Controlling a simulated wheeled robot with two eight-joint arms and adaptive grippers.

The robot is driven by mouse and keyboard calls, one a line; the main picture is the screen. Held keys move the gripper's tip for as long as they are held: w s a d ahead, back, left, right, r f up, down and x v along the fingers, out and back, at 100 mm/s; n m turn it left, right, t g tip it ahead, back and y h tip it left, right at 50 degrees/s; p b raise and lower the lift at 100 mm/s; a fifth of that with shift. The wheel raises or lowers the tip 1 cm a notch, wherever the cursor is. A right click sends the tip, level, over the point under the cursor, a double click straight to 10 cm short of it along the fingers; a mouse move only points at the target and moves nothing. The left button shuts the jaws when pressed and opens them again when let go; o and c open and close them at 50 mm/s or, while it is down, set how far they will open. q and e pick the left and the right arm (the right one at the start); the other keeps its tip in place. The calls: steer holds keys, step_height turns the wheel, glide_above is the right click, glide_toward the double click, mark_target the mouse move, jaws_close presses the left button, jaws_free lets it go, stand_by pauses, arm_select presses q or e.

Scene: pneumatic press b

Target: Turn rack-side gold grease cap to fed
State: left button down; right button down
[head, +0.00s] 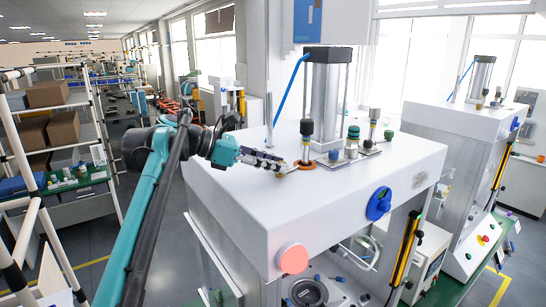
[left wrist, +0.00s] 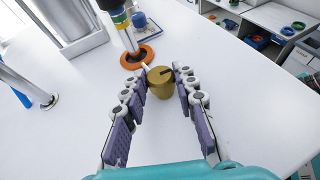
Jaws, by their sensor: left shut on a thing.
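The gold grease cap (left wrist: 160,84) stands on the white press top, between the fingertips of my left gripper (left wrist: 161,78) in the left wrist view. A short dark mark shows on its top, toward the right. In the head view my left gripper (head: 280,164) reaches in from the left, low over the press top. It is shut on the gold cap, which is mostly hidden there by the fingers. My right gripper is in neither view.
Just beyond the cap stands a post in an orange ring (left wrist: 137,57), also in the head view (head: 306,166). A plate with several capped fittings (head: 352,150) lies to its right. The tall cylinder (head: 326,100) rises behind. The press top's front (head: 330,200) is clear.

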arm_select(q)
steer(key=shift+f+g, duration=0.1)
steer(key=shift+g, duration=0.2)
steer(key=c, duration=1.2)
jaws_free()
steer(key=shift+w+d, duration=0.1)
steer(key=shift+d, duration=0.1)
steer(key=v, duration=1.2)
steer(key=shift+f, duration=0.1)
